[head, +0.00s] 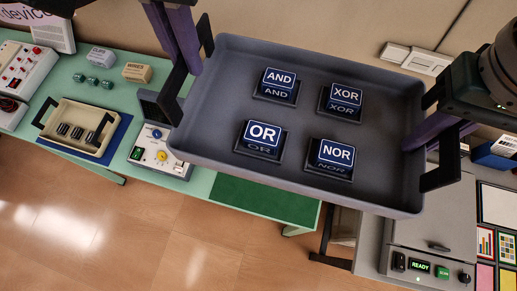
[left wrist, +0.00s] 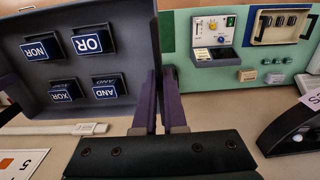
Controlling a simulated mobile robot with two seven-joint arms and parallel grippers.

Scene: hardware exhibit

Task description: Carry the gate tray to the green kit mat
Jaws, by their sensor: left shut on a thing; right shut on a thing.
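The gate tray (head: 215,85) is a dark grey tray carrying four blue-labelled blocks, AND, XOR, OR and NOR. It is held in the air, tilted in the head view, and also fills the left of the left wrist view (left wrist: 70,15). My left gripper (head: 192,62) is shut on its left black handle; its purple fingers show in the left wrist view (left wrist: 160,95). My right gripper (head: 430,132) is shut on its right handle. The green kit mat (head: 265,200) lies on the pale green table below the tray's near edge, partly hidden by the tray.
On the table (head: 90,125) left of the mat stand a grey device with knobs (head: 158,150) and a beige tray (head: 75,145) on a blue mat. A grey box with a READY display (head: 420,266) is at lower right. Open floor (head: 120,220) lies in front.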

